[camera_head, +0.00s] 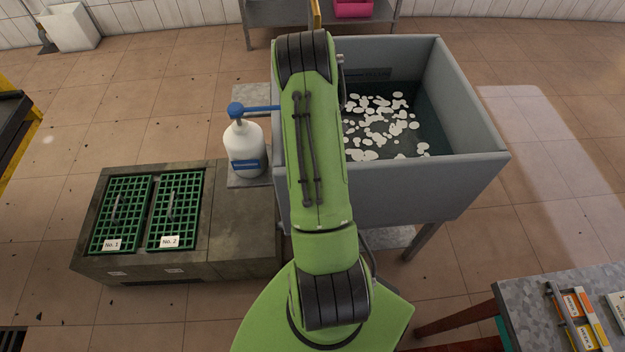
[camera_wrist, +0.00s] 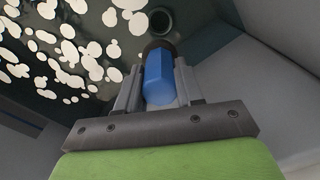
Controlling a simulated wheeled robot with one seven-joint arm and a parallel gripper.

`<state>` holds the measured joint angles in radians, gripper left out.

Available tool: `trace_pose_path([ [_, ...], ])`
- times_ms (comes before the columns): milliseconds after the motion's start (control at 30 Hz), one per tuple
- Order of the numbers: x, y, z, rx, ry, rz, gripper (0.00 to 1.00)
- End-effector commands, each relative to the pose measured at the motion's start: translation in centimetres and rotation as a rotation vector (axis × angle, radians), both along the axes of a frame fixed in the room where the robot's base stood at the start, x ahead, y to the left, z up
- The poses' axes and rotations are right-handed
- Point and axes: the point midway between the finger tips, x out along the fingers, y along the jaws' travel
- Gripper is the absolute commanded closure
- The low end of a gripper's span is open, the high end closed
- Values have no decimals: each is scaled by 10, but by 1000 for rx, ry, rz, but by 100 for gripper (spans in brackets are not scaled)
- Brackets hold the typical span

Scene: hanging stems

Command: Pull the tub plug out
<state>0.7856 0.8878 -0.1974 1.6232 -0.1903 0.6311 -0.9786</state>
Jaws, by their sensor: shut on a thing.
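The grey tub (camera_head: 400,190) holds dark water with many white floating flakes (camera_head: 378,128). In the wrist view my gripper (camera_wrist: 160,72) is shut on the tub plug (camera_wrist: 159,80), with one finger on each side of its blue, faceted grip. The plug's dark end shows just past the fingertips. A dark round drain opening (camera_wrist: 161,19) shows beyond the plug, and the plug looks apart from it. In the head view my green arm reaches over the tub and hides the gripper, plug and drain.
A white pump bottle (camera_head: 244,148) with a blue top stands left of the tub. Two green grates (camera_head: 122,212), marked No. 1 and No. 2, lie in a stone block at the left. A metal table (camera_head: 535,315) stands at the lower right. The tub walls rise around the water.

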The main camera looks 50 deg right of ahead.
Motion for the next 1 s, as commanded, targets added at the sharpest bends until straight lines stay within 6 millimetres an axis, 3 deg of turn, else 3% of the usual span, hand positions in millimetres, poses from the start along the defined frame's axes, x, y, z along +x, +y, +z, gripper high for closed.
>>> trace_pose_path([
  [33, 0, 0, 16, -1, 0, 0, 90],
  [800, 0, -1, 158, -2, 0, 0, 90],
  [1000, 0, 0, 180, -1, 1, 0, 90],
])
